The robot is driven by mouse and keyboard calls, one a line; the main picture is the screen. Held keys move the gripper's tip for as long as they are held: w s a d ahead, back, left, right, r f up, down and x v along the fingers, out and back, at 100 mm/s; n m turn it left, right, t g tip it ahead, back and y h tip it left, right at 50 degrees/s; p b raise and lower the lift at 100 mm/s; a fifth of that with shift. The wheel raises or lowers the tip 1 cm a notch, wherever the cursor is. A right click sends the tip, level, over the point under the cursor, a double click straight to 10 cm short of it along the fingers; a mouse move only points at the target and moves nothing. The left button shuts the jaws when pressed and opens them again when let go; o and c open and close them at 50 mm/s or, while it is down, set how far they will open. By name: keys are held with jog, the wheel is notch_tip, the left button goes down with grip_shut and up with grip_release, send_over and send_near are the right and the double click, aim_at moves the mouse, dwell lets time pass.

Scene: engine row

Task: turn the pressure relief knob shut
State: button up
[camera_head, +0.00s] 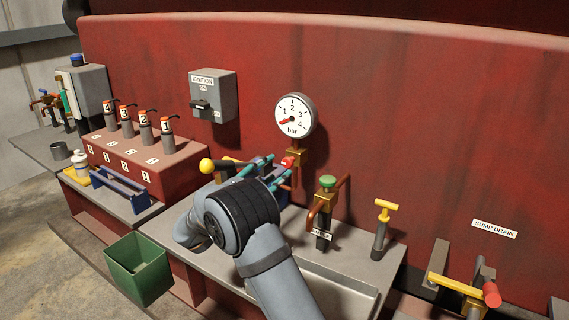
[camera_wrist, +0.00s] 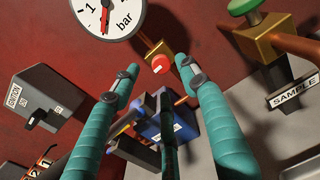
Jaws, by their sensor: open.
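A small red knob (camera_head: 287,162) sits on a brass fitting under the pressure gauge (camera_head: 295,116). I take it for the pressure relief knob; its label is not readable. In the wrist view the red knob (camera_wrist: 160,64) shows between my fingertips, beyond them. My gripper (camera_head: 273,168) is open, with teal fingers pointing at the fitting; the wrist view shows it (camera_wrist: 156,67) with its fingers spread to either side of the knob. I cannot tell whether a finger touches it. The gauge needle points low, near 1.
A blue block (camera_wrist: 168,122) with a label lies below the knob, between my fingers. The ignition box (camera_head: 213,95) is on the wall at left. A yellow ball lever (camera_head: 206,165) is near my wrist.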

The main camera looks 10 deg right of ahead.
aim_at(286, 162)
jog(key=x, duration=0.5)
jog(key=shift+w+d+p, duration=0.25)
jog(key=shift+d+p, duration=0.05)
jog(key=shift+p, duration=0.1)
jog(key=shift+c, duration=1.4)
jog(key=c, duration=0.8)
